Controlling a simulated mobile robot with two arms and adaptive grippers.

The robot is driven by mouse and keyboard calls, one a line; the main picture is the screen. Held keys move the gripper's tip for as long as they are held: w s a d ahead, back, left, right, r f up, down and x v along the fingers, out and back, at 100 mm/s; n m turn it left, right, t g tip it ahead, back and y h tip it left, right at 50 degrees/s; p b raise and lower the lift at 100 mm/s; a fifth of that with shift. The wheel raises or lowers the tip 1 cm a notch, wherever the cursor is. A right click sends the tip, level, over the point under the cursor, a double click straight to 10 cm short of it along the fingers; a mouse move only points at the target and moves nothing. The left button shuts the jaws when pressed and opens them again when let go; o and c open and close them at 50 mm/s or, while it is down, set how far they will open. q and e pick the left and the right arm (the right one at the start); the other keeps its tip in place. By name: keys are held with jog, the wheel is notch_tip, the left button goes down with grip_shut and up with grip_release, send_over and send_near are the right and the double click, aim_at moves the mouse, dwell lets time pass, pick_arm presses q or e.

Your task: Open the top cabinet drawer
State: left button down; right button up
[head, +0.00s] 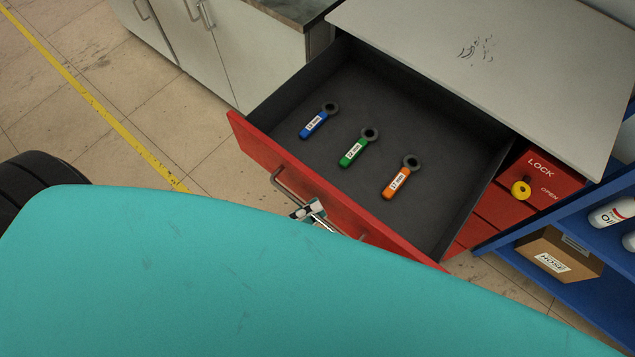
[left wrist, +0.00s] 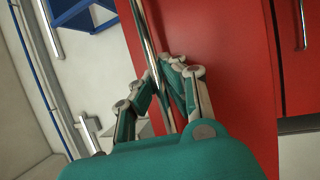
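The top cabinet drawer (head: 268,158) has a red front and dark interior and stands pulled far out from the cabinet in the head view. Its metal handle (head: 291,193) runs along the front and shows as a shiny bar in the left wrist view (left wrist: 146,28). My left gripper (head: 309,211) is at the handle, largely hidden behind my teal body. In the left wrist view its fingers (left wrist: 166,78) close around the bar. My right gripper is not in view.
A yellow lock knob (head: 521,190) is on the red cabinet. A blue shelf (head: 583,215) with a hose box (head: 556,254) stands at right. Floor is open at upper left.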

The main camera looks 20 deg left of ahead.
pick_arm(q)
jog(key=c, duration=1.4)
grip_release()
jog(key=shift+s+a+f, duration=0.1)
jog(key=shift+s+a, duration=0.1)
jog(key=shift+s, duration=0.05)
jog(key=v, duration=1.1)
jog(key=shift+s+a, duration=0.1)
jog(key=shift+s, duration=0.1)
